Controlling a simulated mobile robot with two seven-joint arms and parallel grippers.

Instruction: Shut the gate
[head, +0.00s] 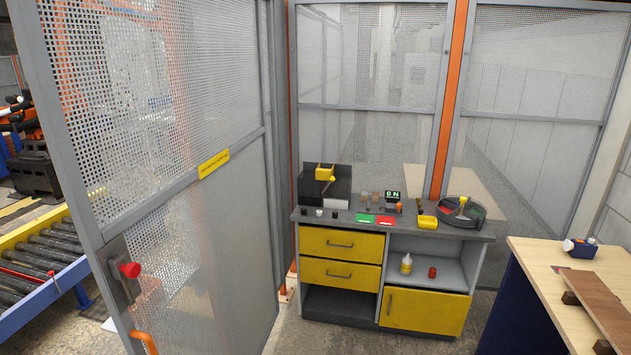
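The gate (187,215) is a tall grey-framed panel of perforated mesh in the left half of the head view. It stands at an angle to the back fence, its far edge by an orange post and its near edge towards me. No post touches the near edge in view, so it looks open. A yellow label (213,163) is on its middle bar. A latch box with a red knob (130,269) sits on the near frame, with an orange handle (144,341) below, cut by the picture's bottom.
A grey workbench (395,228) with yellow drawers stands right of the gate, against the mesh fence (368,60). A wooden table (556,285) with a brown board is at the right. A roller conveyor (40,262) lies left of the gate. Bare floor shows between gate and table.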

